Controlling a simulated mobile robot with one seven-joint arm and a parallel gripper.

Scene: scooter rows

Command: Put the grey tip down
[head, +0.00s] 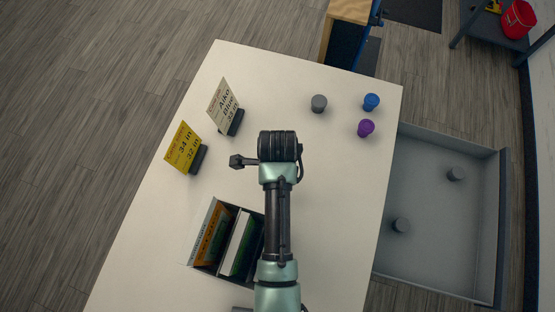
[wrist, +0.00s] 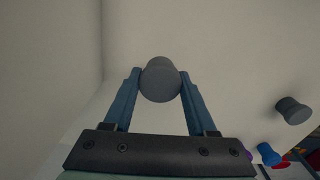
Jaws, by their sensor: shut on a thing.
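My gripper (wrist: 159,88) is shut on a grey tip (wrist: 161,78), with one blue finger on each side of it. In the head view my own arm hides the gripper and the held tip; the wrist is over the middle of the white table (head: 250,75). I cannot tell how high the held tip is above the table. Another grey tip (head: 318,103) stands on the table, beside a blue tip (head: 371,102) and a purple tip (head: 366,128). Two more grey tips (head: 456,174) (head: 401,225) are in the grey tray at the right.
The grey tray (head: 440,283) adjoins the table's right edge. A white sign (head: 223,104) and a yellow sign (head: 183,147) stand at the left. A box of books (head: 225,238) is left of my arm. Table between the signs and the tips is clear.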

